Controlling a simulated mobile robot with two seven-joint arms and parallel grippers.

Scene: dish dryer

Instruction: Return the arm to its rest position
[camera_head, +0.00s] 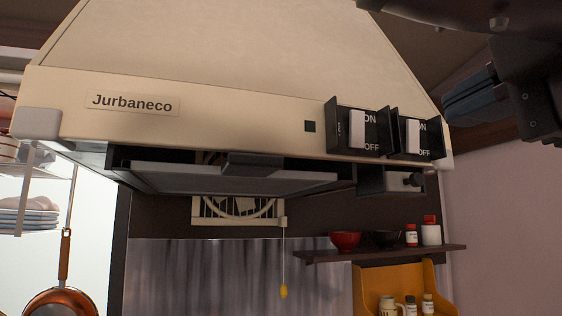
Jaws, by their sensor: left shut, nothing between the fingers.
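More of my dark arm crosses the top right corner. The cream range hood (230,115) labelled "Jurbaneco" fills the upper middle. Two white rocker switches, a left one (357,130) and a right one (413,136), sit in black housings marked ON and OFF.
Below the hood are a vent fan (238,208) with a pull cord, and a dark wall shelf (380,254) with bowls and small bottles. A copper pan (62,301) hangs at lower left, near a rack with plates (28,218). The right wall is bare.

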